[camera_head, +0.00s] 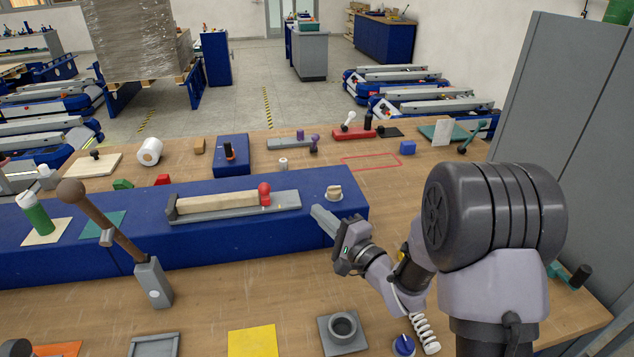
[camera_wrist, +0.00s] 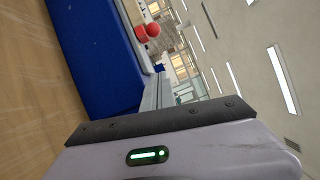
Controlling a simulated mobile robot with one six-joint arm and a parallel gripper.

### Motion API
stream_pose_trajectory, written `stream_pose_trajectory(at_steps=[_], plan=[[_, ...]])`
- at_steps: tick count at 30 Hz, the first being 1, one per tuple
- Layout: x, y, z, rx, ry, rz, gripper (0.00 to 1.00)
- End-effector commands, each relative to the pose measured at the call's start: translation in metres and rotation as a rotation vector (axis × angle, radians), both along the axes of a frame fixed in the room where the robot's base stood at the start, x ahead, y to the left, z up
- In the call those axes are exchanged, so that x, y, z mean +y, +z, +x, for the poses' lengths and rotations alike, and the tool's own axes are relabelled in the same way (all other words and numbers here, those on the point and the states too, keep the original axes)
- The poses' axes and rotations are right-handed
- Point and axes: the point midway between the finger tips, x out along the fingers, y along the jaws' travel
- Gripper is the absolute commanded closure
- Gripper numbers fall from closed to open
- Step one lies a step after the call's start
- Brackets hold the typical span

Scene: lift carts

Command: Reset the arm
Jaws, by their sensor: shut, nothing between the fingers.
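My gripper (camera_head: 327,222) shows in the head view at the right end of the long blue block, with its fingers pointing up and left. The fingers are shut with nothing between them. My arm reaches in from the right over the workbench. I cannot tell whether the fingertips touch the block.
On the blue block (camera_head: 90,252) sit a grey rail with a red knob (camera_head: 264,194) and a small tan piece (camera_head: 334,192). A brown-handled lever (camera_head: 110,228) stands in front. A grey ring base (camera_head: 343,329) and yellow square (camera_head: 252,341) lie nearer. A grey cabinet (camera_head: 560,120) stands at right.

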Motion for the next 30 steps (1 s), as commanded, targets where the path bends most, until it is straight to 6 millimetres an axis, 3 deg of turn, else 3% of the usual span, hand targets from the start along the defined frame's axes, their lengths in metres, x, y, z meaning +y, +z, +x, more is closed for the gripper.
stream_pose_trajectory(at_steps=[4, 6, 8, 11, 14, 15, 18, 21, 25, 30], plan=[[-0.015, 0.016, 0.009, -0.020, -0.078, -0.085, 1.00], [-0.045, 0.041, 0.016, -0.037, -0.207, -0.247, 1.00], [-0.080, 0.064, 0.011, -0.023, -0.327, -0.438, 1.00], [-0.135, 0.088, -0.031, 0.075, -0.440, -0.766, 1.00], [-0.168, 0.093, -0.108, 0.217, -0.395, -1.036, 1.00], [-0.172, 0.091, -0.143, 0.271, -0.336, -1.117, 1.00], [-0.166, 0.081, -0.228, 0.352, -0.132, -1.249, 1.00], [-0.150, 0.071, -0.288, 0.367, 0.053, -1.295, 1.00], [-0.136, 0.066, -0.323, 0.356, 0.176, -1.308, 1.00], [-0.134, 0.066, -0.328, 0.354, 0.195, -1.309, 1.00]])
